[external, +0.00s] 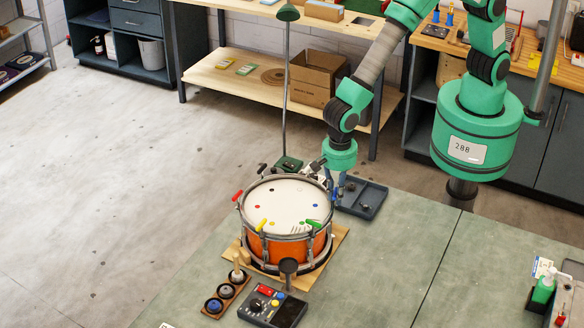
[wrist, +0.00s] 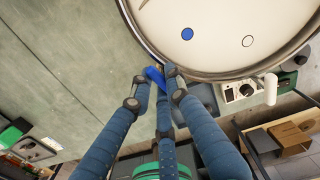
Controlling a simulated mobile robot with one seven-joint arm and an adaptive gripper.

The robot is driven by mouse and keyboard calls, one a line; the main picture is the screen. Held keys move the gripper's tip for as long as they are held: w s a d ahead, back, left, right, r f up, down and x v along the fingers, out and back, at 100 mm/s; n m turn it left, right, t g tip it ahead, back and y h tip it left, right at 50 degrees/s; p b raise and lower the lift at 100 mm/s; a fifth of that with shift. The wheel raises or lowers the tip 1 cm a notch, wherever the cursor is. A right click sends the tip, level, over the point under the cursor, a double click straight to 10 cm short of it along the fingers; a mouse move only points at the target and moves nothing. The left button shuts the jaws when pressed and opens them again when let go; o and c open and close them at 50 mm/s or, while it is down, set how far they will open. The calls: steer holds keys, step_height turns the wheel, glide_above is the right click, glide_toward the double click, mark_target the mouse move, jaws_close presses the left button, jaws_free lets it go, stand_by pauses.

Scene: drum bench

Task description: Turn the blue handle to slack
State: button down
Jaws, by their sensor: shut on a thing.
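The drum (external: 285,203) with an orange shell and white head sits on the bench. In the wrist view the drum head (wrist: 222,30) fills the upper right, with a blue dot on it near the rim. The blue handle (wrist: 153,75) stands at the rim, partly hidden by my fingers. My gripper (wrist: 155,82) has blue fingers and is shut on the blue handle. In the external view my gripper (external: 335,186) reaches down at the drum's right edge, and the handle there is too small to make out clearly.
Red (external: 238,196), yellow (external: 261,225) and green (external: 314,224) handles stand around the rim. A dark tray (external: 370,200) lies right of the drum. A control box (external: 272,307) and a wooden holder (external: 226,292) stand in front.

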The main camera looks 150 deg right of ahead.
steer(key=n+b, duration=0.1)
steer(key=n, duration=0.5)
steer(key=shift+s+d, duration=0.1)
steer(key=n+b, duration=0.1)
steer(key=n, duration=0.5)
steer(key=shift+d+n, duration=0.1)
steer(key=shift+n, duration=0.3)
steer(key=n+b, duration=0.1)
steer(key=n, duration=0.5)
steer(key=shift+d, duration=0.15)
steer(key=n, duration=0.6)
steer(key=shift+d+n+b, duration=0.1)
steer(key=shift+n+b, duration=0.2)
steer(key=n, duration=0.6)
steer(key=shift+w, duration=0.2)
steer(key=n, duration=0.6)
steer(key=shift+w+n, duration=0.15)
steer(key=shift+n, duration=0.25)
steer(key=n, duration=0.6)
steer(key=shift+w+b, duration=0.1)
steer(key=shift+b, duration=0.2)
steer(key=n, duration=0.6)
steer(key=shift+a+r, duration=0.1)
steer(key=shift+a, duration=0.1)
